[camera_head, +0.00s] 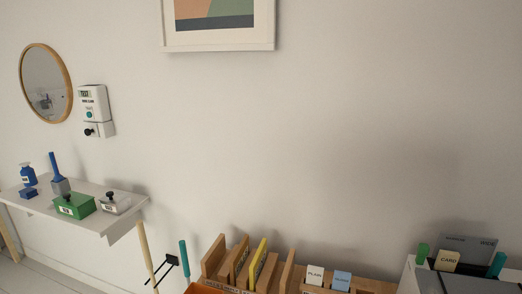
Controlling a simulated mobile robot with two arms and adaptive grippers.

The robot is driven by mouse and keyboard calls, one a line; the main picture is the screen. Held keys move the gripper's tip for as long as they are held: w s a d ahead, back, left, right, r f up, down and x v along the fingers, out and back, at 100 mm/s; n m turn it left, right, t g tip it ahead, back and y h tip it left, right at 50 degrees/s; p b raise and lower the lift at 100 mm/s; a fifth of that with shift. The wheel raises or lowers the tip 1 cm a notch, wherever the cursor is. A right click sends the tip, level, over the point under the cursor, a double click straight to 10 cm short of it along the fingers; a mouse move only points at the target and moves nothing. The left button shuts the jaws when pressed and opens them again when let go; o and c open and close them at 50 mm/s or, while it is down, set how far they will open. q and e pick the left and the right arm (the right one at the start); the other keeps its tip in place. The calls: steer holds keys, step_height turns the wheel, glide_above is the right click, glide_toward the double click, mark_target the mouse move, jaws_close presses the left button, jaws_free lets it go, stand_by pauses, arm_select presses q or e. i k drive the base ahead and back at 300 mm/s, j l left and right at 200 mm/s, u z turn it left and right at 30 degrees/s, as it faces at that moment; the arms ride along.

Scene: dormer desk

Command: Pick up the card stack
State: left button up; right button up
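A cream block or card labelled "CARD" (448,260) stands at the lower right, in front of a dark grey panel (468,246) with faint lettering. Two small upright cards, a white one labelled "PLAIN" (315,276) and a light blue one (341,280), stand in a wooden holder at the bottom centre. I cannot tell for sure which of these is the card stack. Neither of my grippers is in view.
A wooden rack (228,262) with upright dividers and a yellow piece (259,262) stands left of the cards. A white shelf (124,213) at the left holds blue items, a green box (74,206) and a white box (115,205). A mirror, device and picture hang above.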

mark_target(446, 260)
steer(key=z, duration=1.55)
steer(key=k+l+z, duration=0.15)
steer(key=l+z, duration=0.15)
steer(key=l, duration=0.25)
steer(key=l+z, duration=0.35)
steer(key=l, duration=0.25)
